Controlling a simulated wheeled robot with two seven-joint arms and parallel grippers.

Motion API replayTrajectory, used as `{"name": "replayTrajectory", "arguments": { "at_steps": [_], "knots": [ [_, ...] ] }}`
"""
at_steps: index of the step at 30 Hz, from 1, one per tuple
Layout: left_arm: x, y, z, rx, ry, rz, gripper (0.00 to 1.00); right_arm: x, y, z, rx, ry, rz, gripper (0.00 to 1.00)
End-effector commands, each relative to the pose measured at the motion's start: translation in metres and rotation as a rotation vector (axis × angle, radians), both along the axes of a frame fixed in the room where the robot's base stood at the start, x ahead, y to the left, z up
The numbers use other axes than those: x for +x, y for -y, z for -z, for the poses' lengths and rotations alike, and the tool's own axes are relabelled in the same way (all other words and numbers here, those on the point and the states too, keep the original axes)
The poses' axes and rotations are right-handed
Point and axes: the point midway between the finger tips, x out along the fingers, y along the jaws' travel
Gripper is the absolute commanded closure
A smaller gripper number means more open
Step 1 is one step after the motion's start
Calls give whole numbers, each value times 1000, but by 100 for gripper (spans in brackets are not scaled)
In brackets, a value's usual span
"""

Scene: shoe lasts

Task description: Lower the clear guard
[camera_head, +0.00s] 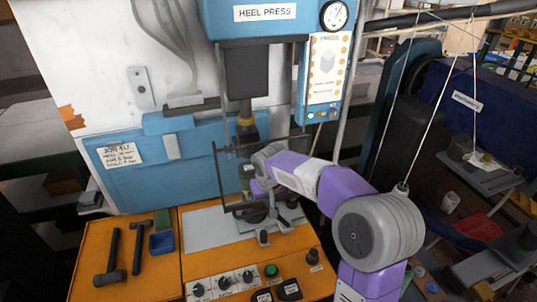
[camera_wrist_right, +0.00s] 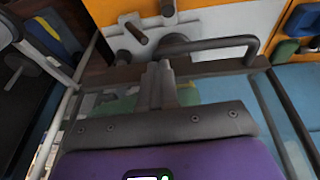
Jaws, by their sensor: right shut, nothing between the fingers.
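The clear guard (camera_head: 217,170), a see-through panel in a thin dark frame, stands in front of the blue heel press (camera_head: 263,18). In the right wrist view its dark crossbar (camera_wrist_right: 218,67) and a bent grey handle (camera_wrist_right: 215,43) lie just beyond my fingers. My right gripper (camera_wrist_right: 158,80) is shut and empty, its fingertips close to the crossbar; I cannot tell whether they touch. In the head view my purple right arm reaches in from the right, and its wrist covers part of the guard. The fingers are hidden there. My left gripper is not in view.
An orange bench (camera_head: 188,272) carries knobs, a green button (camera_head: 271,270) and black switches. Two dark hammers (camera_head: 113,262) and a blue tray (camera_head: 162,243) lie at its left. Cables and a dark machine stand on the right.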

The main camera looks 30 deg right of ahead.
Motion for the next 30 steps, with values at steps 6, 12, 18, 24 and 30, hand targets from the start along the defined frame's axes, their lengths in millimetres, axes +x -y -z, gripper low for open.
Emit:
{"name": "replayTrajectory", "arguments": {
  "at_steps": [6, 12, 18, 24, 30],
  "knots": [
    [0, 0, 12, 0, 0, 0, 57, 0, 0, 19, 1, -2, 0, 100],
    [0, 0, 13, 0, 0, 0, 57, -1, 0, 21, 0, -5, 1, 100],
    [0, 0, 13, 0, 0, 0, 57, -2, 0, 22, 1, -9, 1, 100],
    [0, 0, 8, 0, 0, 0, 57, -2, -1, 16, 0, -10, 0, 100],
    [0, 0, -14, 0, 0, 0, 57, 0, -6, -14, 0, -1, -1, 100]
  ]
}}
